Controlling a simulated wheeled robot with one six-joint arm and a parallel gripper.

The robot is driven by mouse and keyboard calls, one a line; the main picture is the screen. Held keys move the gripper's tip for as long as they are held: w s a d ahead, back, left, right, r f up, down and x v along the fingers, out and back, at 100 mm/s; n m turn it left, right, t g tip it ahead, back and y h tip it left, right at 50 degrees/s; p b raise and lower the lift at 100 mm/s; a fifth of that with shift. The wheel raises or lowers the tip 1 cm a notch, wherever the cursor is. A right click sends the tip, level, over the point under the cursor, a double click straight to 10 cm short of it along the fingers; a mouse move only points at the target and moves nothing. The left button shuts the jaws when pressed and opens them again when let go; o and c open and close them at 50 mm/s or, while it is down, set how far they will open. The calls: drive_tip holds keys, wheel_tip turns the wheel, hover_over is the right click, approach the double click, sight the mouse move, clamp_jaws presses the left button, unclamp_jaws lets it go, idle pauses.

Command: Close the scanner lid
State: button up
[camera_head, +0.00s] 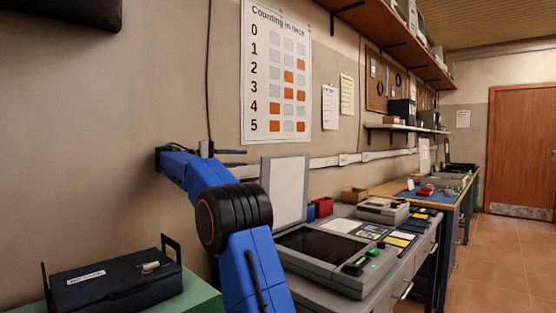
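The scanner (350,268) is a grey flatbed unit with a dark glass on the bench at the centre right. Green lights show on its front right corner. Its lid (285,190) stands upright at the scanner's far left side, a pale panel in a grey frame. My blue arm rises at the lower centre and bends left at a black joint. My gripper (238,158) is left of the lid's upper part, pointing right. Two thin dark fingers show apart, with nothing between them. I cannot tell whether they touch the lid's back.
A black case (115,279) with upright handles sits on a green surface (203,300) at the lower left. Red (323,206) and blue bins stand behind the scanner. A grey device (382,210) and cards lie to its right. Open tiled floor (500,265) is at the right.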

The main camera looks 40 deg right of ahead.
sight(279, 158)
drive_tip(key=x, duration=1.6)
drive_tip(key=shift+s+d+f, duration=0.1)
drive_tip(key=shift+d+f, duration=0.05)
drive_tip(key=shift+d, duration=0.15)
clamp_jaws()
idle(0.8)
